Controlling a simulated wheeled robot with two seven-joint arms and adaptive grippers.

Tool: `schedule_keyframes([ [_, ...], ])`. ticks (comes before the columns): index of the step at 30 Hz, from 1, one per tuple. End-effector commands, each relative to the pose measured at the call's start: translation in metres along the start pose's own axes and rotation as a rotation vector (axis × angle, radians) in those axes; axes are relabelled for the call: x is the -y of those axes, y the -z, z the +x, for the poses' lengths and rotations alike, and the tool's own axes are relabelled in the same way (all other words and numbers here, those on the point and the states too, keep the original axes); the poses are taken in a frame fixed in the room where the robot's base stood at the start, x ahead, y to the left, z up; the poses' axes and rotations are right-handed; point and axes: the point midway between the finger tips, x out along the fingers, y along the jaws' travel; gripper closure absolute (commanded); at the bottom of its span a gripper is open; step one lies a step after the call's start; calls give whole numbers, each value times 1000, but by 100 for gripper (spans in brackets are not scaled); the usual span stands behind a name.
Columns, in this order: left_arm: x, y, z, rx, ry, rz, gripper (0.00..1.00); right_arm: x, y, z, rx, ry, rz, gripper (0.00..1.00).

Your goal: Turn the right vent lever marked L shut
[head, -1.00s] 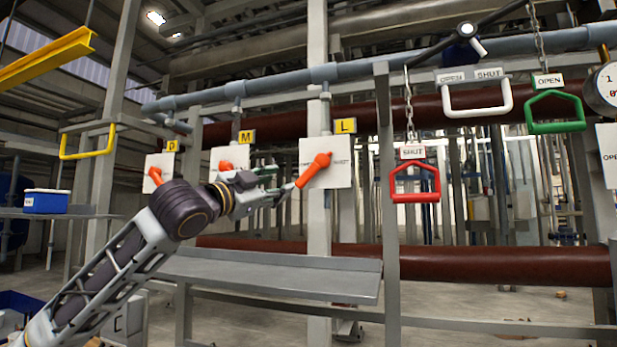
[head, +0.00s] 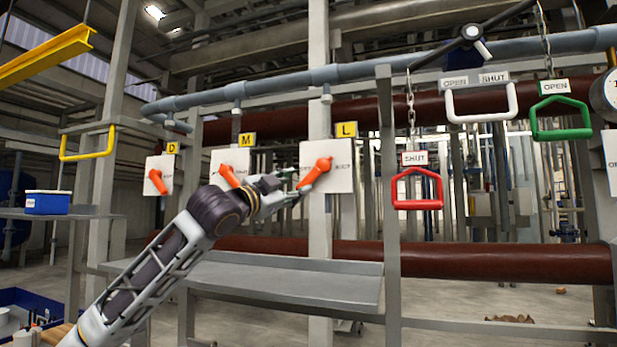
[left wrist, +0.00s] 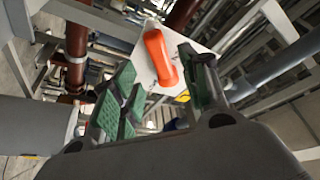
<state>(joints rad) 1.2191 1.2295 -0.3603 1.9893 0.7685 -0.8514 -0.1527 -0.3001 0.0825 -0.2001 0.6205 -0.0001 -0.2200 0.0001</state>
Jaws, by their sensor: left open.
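The orange lever under the yellow L tag (head: 346,130) is mounted on a white plate (head: 342,180). The L lever (head: 318,172) slants, its upper end to the right and its lower end to the left. My left gripper (head: 290,182) is open at the lower left of this lever. In the left wrist view the orange lever (left wrist: 160,57) stands ahead, between the green-padded fingers (left wrist: 158,92); I cannot tell whether they touch it. The orange M lever (head: 229,175) and D lever (head: 157,181) are on plates to the left. My right gripper is not in view.
A grey shelf (head: 290,285) runs below the levers. A grey post (head: 389,220) stands right of the L plate. Red (head: 417,190), white (head: 480,117) and green (head: 561,133) pull handles hang to the right. A blue box (head: 47,202) sits at left.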

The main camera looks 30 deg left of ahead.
Motion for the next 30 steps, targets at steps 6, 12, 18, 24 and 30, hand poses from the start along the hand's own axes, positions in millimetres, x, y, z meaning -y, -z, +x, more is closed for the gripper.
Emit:
schedule_keyframes([
  [6, 1, 2, 24, -2, 0, 0, 55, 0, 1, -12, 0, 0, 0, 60],
  [12, 2, 2, 45, -1, 0, -2, 55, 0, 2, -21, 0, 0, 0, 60],
  [18, 2, 2, 64, 0, 0, -1, 55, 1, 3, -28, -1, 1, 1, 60],
  [24, 1, 1, 74, 0, 1, 0, 55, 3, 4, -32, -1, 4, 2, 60],
  [30, 0, 0, 77, 0, 1, 1, 55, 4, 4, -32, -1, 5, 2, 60],
])
